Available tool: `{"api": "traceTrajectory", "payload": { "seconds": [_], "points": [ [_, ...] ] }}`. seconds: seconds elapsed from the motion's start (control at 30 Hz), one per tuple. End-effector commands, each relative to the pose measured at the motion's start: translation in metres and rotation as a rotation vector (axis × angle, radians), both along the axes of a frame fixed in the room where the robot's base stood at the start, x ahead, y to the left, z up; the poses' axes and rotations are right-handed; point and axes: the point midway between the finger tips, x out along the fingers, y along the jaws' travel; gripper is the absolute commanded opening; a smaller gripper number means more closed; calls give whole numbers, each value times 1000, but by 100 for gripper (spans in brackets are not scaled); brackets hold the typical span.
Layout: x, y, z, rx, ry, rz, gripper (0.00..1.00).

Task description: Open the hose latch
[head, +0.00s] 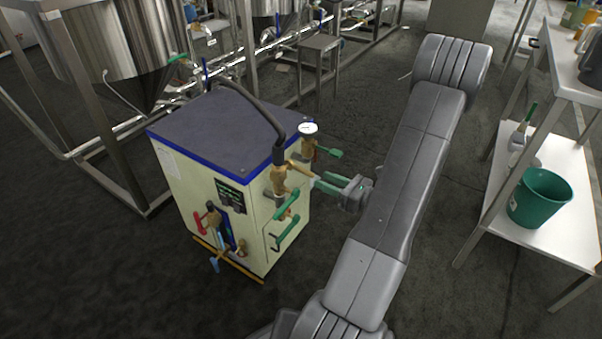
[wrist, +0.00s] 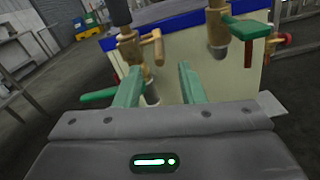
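The black hose (head: 255,108) ends in a brass coupling (head: 279,178) at the front corner of the cream machine. A brass lever (head: 300,166), apparently the hose latch, sticks out from the coupling toward my gripper. In the wrist view, the coupling (wrist: 130,48) stands upright and the lever (wrist: 157,47) has a short end pointing down. My gripper (head: 318,180) is open, with its green fingers pointing at the coupling. In the wrist view, the lever end appears between and just beyond my gripper's fingertips (wrist: 158,68). I cannot tell whether they touch.
A green valve handle (head: 287,206) sits below the coupling, close to my left finger in the wrist view. A pressure gauge (head: 308,129) and another green handle (wrist: 245,29) are to the right. A shelf with a green bucket (head: 540,197) stands at the right.

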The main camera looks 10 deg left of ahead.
Motion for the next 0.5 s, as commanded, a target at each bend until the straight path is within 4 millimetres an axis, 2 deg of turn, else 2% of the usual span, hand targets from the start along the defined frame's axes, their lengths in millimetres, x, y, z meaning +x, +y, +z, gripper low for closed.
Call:
{"api": "traceTrajectory", "payload": {
  "seconds": [0.1, 0.3, 0.5],
  "points": [
    [7, 23, -3, -1, -2, 5, 36],
    [18, 56, -2, -1, -2, 4, 36],
    [26, 77, -1, -1, -2, 3, 36]
  ]
}}
